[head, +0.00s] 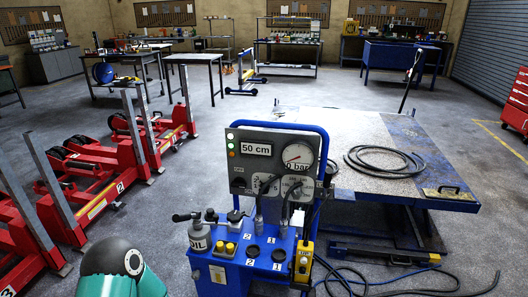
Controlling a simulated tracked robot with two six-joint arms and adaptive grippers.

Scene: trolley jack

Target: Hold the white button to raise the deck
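The deck (350,135) is a low, worn grey and blue platform at the right, behind the control stand. A black hose (385,161) lies coiled on it. The blue control stand (233,272) carries a grey panel (240,168) with a "50 cm" display (257,149), a round gauge (297,156) and small lamps at its left. A yellow hand control (304,262) hangs at the stand's right side, with small pale marks on its face. I cannot clearly make out which part is the white button. Neither of my grippers is in view.
Red wheeled jacks (85,205) stand in rows at the left. Hoses and cables (380,282) lie on the floor right of the stand. Workbenches stand at the back. A red cabinet (517,103) is at the right edge. The floor between jacks and stand is clear.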

